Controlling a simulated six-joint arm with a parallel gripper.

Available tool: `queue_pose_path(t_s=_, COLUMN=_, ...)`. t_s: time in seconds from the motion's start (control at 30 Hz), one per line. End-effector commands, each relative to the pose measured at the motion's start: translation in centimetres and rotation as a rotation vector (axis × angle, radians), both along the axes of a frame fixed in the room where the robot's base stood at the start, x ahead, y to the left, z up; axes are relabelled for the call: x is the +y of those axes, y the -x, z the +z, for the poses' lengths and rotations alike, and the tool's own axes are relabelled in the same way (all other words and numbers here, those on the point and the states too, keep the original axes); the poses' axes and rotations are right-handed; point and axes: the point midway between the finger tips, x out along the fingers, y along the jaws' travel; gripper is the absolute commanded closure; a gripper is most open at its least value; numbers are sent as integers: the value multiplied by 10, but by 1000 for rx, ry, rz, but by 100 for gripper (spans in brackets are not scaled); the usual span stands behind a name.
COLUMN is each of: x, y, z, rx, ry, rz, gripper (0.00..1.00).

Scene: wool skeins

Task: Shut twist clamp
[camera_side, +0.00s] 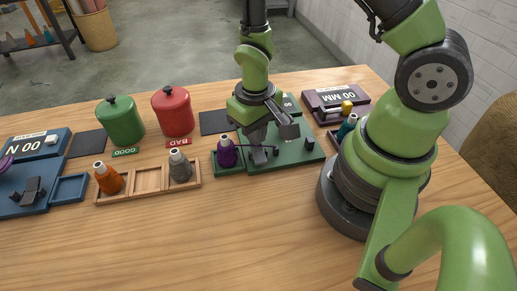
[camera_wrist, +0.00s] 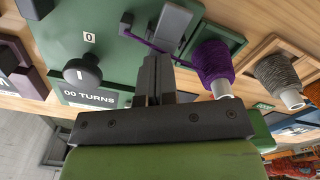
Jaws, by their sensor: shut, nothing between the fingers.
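The green winding station (camera_side: 300,160) lies under my gripper (camera_side: 258,145). In the wrist view my gripper (camera_wrist: 157,62) is shut with nothing between its fingers. Just beyond the fingertips is a grey block-like part (camera_wrist: 170,27), which looks like the twist clamp. A purple yarn (camera_wrist: 150,46) runs beside it to the purple cone (camera_wrist: 213,62), which stands upright in the station's side tray (camera_side: 227,154). I cannot tell whether the fingers touch the clamp or how far it is turned. In the side view my gripper partly hides it.
A dark knob (camera_wrist: 83,73) and a "00 TURNS" plate are left of the fingers in the wrist view. A wooden rack (camera_side: 148,180) holds orange and grey cones. Green (camera_side: 121,122) and red (camera_side: 173,112) jars stand behind. The front table is clear.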

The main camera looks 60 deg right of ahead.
Motion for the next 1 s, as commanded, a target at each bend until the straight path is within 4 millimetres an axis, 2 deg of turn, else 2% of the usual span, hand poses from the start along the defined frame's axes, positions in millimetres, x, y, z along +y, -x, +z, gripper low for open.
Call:
queue_pose_path(t_s=0.67, x=0, y=0, z=-10, rx=0, ry=0, rz=-1, gripper=100)
queue_pose_path(t_s=0.77, x=0, y=0, z=-7, rx=-1, ry=0, rz=-1, gripper=100)
queue_pose_path(t_s=1.0, x=0, y=0, z=13, rx=-3, ry=0, rz=-2, gripper=100)
